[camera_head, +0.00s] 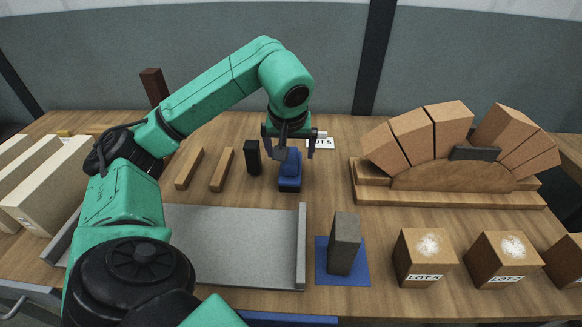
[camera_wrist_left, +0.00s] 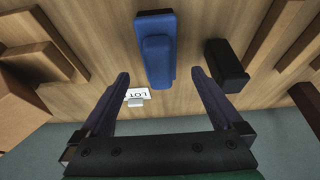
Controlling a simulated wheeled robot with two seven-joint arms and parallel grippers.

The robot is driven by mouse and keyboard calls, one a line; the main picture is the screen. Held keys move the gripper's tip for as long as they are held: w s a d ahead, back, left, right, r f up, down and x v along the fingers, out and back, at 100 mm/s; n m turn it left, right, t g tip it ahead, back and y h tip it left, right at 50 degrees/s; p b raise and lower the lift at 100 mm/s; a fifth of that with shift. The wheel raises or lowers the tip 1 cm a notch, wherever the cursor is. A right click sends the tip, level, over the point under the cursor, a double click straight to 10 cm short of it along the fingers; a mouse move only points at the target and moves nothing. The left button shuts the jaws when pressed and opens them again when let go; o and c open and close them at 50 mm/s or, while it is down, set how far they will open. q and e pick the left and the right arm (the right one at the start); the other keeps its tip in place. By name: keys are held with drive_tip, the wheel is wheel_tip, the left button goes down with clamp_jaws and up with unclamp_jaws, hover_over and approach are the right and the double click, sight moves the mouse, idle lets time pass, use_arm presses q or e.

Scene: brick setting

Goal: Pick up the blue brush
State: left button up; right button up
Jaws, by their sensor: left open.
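The blue brush (camera_head: 290,172) lies on the wooden table near the middle, with its long side running away from me. My left gripper (camera_head: 290,150) is open above its far end and hides part of it. In the left wrist view the blue brush (camera_wrist_left: 157,52) shows between and beyond the two open fingers of the left gripper (camera_wrist_left: 158,85). The fingers stand apart on either side, and nothing is between them that I can see held. I cannot tell the exact height above the brush. My right gripper is in neither view.
A black block (camera_head: 252,157) stands close left of the brush; it also shows in the wrist view (camera_wrist_left: 226,66). Wooden strips (camera_head: 222,170) lie further left. A grey tray (camera_head: 302,245) is in front. A brick arch (camera_head: 450,180) stands right. A lot card (camera_head: 325,143) lies behind.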

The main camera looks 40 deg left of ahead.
use_arm(q)
drive_tip(key=x, duration=0.7)
drive_tip(key=shift+d, duration=0.1)
drive_tip(key=shift+w+f, duration=0.15)
drive_tip(key=shift+c, duration=0.6)
drive_tip(key=c, duration=1.4)
drive_tip(key=shift+c, duration=0.2)
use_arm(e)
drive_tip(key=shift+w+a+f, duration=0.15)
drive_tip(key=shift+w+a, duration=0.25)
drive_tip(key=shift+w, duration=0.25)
use_arm(q)
drive_tip(key=shift+r, duration=0.5)
wheel_tip(320, 180, up, 13)
drive_tip(key=p, duration=0.3)
wheel_tip(320, 180, up, 6)
drive_tip(key=p, duration=0.3)
hover_over(292, 152)
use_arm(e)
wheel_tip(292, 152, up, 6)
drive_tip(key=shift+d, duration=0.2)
